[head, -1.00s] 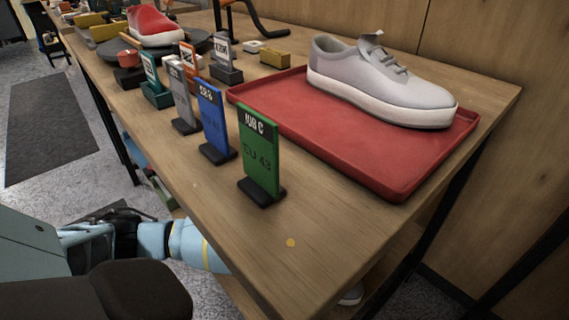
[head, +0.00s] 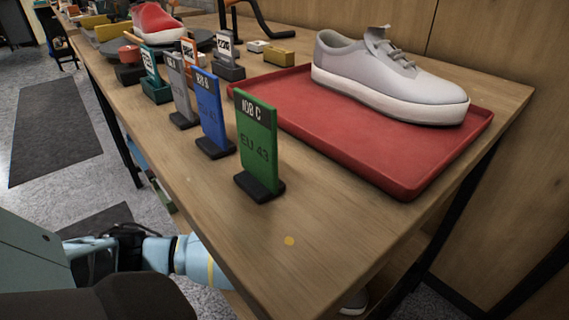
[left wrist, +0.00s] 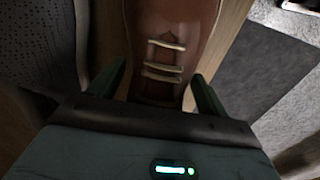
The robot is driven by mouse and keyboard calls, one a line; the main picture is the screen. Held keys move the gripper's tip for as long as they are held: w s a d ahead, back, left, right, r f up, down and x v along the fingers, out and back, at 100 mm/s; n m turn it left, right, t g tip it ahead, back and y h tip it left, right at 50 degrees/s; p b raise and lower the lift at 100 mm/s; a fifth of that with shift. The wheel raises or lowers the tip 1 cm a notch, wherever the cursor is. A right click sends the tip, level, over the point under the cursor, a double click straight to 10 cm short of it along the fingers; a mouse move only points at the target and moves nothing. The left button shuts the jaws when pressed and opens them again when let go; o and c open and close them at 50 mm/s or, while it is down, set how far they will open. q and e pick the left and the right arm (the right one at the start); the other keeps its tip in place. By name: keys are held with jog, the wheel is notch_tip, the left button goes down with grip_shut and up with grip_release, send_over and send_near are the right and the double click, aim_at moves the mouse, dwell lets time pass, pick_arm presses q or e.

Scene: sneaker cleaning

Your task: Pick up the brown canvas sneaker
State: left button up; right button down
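The brown sneaker (left wrist: 172,25) fills the top middle of the left wrist view, with several pale laces across it. My left gripper (left wrist: 160,75) is open, its two dark green fingers spread on either side of the near part of the sneaker. I cannot tell whether the fingers touch it. In the head view my left arm reaches in at the bottom left and passes below the table top, which hides the gripper. The brown sneaker does not show in the head view. My right gripper is in neither view.
The wooden table (head: 330,225) carries a red tray (head: 400,185) with a grey sneaker (head: 385,80). Several upright cards, including a green one (head: 258,145), stand left of the tray. Part of a light shoe (head: 353,302) shows below the table's front edge.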

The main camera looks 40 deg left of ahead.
pick_arm(q)
jog(key=c, duration=0.7)
jog(key=shift+c, duration=0.5)
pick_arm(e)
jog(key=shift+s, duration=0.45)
pick_arm(q)
jog(key=shift+r, duration=0.1)
